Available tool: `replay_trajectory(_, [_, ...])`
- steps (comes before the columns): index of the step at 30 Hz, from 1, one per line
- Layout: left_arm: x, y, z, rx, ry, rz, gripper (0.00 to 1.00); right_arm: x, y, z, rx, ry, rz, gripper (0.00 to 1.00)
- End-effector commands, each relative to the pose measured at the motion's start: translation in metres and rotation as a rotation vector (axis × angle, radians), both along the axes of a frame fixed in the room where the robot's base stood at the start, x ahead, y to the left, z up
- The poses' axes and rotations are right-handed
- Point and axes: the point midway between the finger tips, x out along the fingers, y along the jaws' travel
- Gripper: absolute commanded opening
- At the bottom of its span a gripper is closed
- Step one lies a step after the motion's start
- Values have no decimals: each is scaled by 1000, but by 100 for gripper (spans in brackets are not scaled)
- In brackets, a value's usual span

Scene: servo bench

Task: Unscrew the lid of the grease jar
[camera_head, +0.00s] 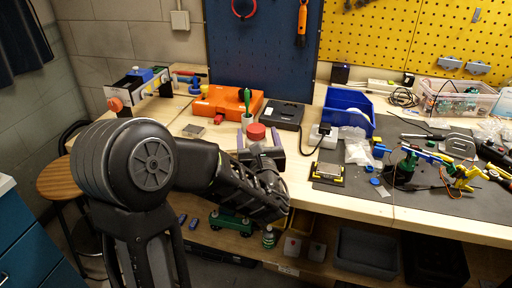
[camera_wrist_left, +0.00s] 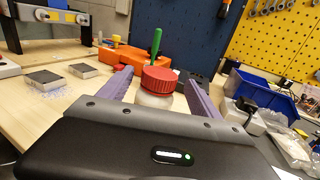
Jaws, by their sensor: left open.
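The grease jar has a ribbed red lid (camera_head: 256,131) and stands upright on the wooden bench. In the left wrist view its pale body (camera_wrist_left: 154,99) shows below the red lid (camera_wrist_left: 161,79). My left gripper (camera_head: 257,137) reaches over the bench from the front, with its two purple fingers spread on either side of the jar. In the left wrist view the open fingers (camera_wrist_left: 158,84) show gaps to the lid on both sides. The lid sits on the jar. The lower front of the jar is hidden behind my gripper body. My right gripper is not in view.
Close behind the jar stand a cup with a green-handled tool (camera_head: 247,114), an orange case (camera_head: 226,102) and a black box (camera_head: 282,115). A blue bin (camera_head: 347,112) is to the right. Small metal blocks (camera_head: 194,131) lie left, with some bare bench around them.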

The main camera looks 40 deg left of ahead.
Motion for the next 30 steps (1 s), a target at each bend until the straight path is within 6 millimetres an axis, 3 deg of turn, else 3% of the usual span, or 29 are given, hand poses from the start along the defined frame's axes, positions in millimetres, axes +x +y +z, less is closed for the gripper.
replay_trajectory(15, [38,35,1,1,1,-1,73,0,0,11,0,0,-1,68])
replay_trajectory(30, [38,35,0,0,0,0,73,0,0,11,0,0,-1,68])
